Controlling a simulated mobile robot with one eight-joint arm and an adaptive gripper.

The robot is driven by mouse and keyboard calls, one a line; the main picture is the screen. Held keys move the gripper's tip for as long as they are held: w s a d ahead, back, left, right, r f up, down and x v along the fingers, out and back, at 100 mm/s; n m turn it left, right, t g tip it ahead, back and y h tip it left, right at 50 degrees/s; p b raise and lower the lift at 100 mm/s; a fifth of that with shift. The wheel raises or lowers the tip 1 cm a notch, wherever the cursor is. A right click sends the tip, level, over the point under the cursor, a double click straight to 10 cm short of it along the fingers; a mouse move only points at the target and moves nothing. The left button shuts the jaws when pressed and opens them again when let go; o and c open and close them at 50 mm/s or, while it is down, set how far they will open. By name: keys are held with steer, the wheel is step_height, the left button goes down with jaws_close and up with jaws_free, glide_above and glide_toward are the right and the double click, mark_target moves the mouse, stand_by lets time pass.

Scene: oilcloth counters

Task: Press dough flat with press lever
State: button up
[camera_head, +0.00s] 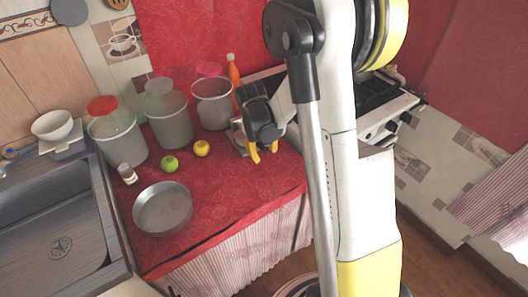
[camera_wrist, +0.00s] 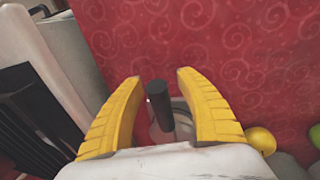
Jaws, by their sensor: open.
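My gripper (camera_head: 262,152) is above the right part of the red counter, its yellow fingers pointing down and apart. In the wrist view my gripper (camera_wrist: 160,95) is open, and a dark cylindrical lever handle (camera_wrist: 158,94) shows between the two fingers, with a gap on each side. I cannot tell whether it touches anything. Part of a greyish press body (camera_wrist: 156,133) shows below the handle. In the head view a part of the press (camera_head: 239,138) shows beside my gripper, which hides most of it. No dough can be made out.
The red counter (camera_head: 235,190) holds a metal pan (camera_head: 162,208), a green apple (camera_head: 170,164), a yellow fruit (camera_head: 201,148), a small jar (camera_head: 127,173) and large lidded containers (camera_head: 117,136). An orange bottle (camera_head: 233,72) stands behind. A stove (camera_head: 385,108) is right, a sink (camera_head: 55,235) left.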

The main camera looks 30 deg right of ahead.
steer(key=v, duration=1.2)
steer(key=c, duration=0.6)
steer(key=d+t+y+p, duration=0.1)
steer(key=p, duration=0.1)
steer(key=s+d+r+y+p, duration=0.1)
steer(key=p, duration=0.1)
steer(key=shift+r+t+p, duration=0.2)
steer(key=shift+t+p, duration=0.2)
jaws_close()
steer(key=s+d+r+m+t+y+p, duration=0.1)
steer(key=d+r+t+y+p, duration=0.15)
steer(key=r+t+p, duration=0.2)
steer(key=w+f+b, duration=0.2)
steer(key=f, duration=0.4)
steer(key=w+a+f+b, duration=0.1)
steer(key=w+f+b, duration=0.1)
steer(key=f, duration=0.4)
steer(key=shift+w+a+m+h+b, duration=0.15)
steer(key=shift+w+m+h+b, duration=0.15)
steer(key=shift+b, duration=0.5)
